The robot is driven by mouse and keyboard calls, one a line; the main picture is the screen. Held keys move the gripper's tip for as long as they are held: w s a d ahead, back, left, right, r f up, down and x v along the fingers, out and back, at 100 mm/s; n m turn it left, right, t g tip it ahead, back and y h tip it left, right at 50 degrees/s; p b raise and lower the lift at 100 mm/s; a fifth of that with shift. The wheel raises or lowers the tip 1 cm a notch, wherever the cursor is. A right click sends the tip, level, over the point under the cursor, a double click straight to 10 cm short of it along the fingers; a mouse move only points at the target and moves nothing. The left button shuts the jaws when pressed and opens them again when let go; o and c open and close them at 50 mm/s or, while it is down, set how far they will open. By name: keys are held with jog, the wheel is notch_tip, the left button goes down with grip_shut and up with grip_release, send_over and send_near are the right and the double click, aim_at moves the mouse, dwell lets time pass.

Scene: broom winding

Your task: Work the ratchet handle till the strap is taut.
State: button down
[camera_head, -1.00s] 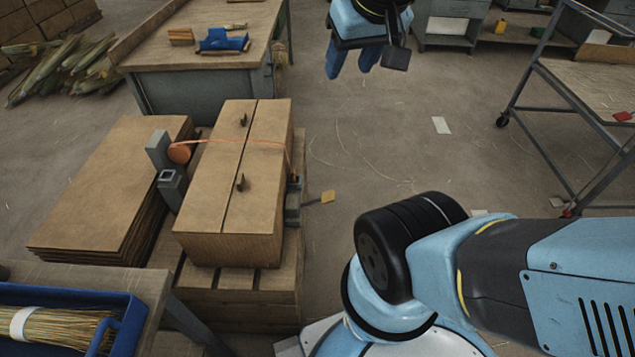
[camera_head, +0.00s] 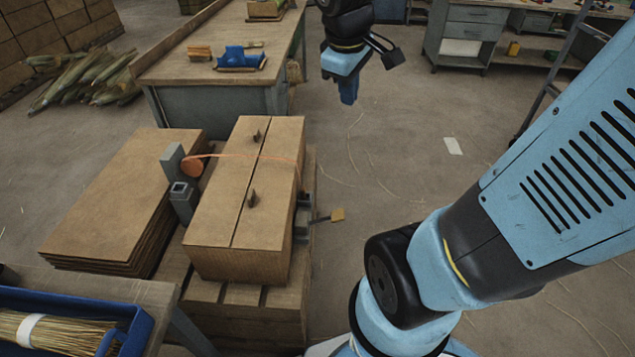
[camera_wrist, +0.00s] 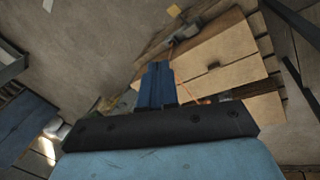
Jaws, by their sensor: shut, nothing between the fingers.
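A wooden box (camera_head: 245,200) stands on a pallet, with a thin orange strap (camera_head: 232,156) over its top. The grey ratchet (camera_head: 302,218) is on the box's right side. Its handle sticks out to the right and ends in a yellow grip (camera_head: 338,214). In the wrist view the ratchet (camera_wrist: 187,33) and the yellow grip (camera_wrist: 173,11) show beyond my fingers. My gripper (camera_head: 348,94) is shut and empty, pointing down, above and beyond the handle, apart from it. Its blue fingers (camera_wrist: 157,80) are together in the wrist view. I cannot tell how taut the strap is.
A grey post (camera_head: 182,195) with an orange strap roll (camera_head: 192,167) stands at the box's left. Stacked boards (camera_head: 110,200) lie farther left. A workbench (camera_head: 210,100) stands behind, a blue tray (camera_head: 130,312) front left. The floor right of the box is clear.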

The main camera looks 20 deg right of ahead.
jog(key=w+f+n+g+h, duration=0.2)
jog(key=w+f+n, duration=0.5)
jog(key=f, duration=0.1)
jog(key=n+g, duration=0.1)
jog(key=n, duration=0.5)
send_over(336, 214)
jog(key=a, duration=0.4)
notch_tip(336, 214, down, 8)
jog(key=f, duration=0.1)
jog(key=w+a+f+n+g+h, duration=0.1)
jog(key=w+a+f+n, duration=0.2)
jog(key=f+n, duration=0.8)
notch_tip(336, 214, down, 7)
jog(key=shift+a+f+g, duration=0.1)
jog(key=shift+a+g, duration=0.05)
jog(key=shift+g, duration=0.25)
jog(key=x, duration=1.4)
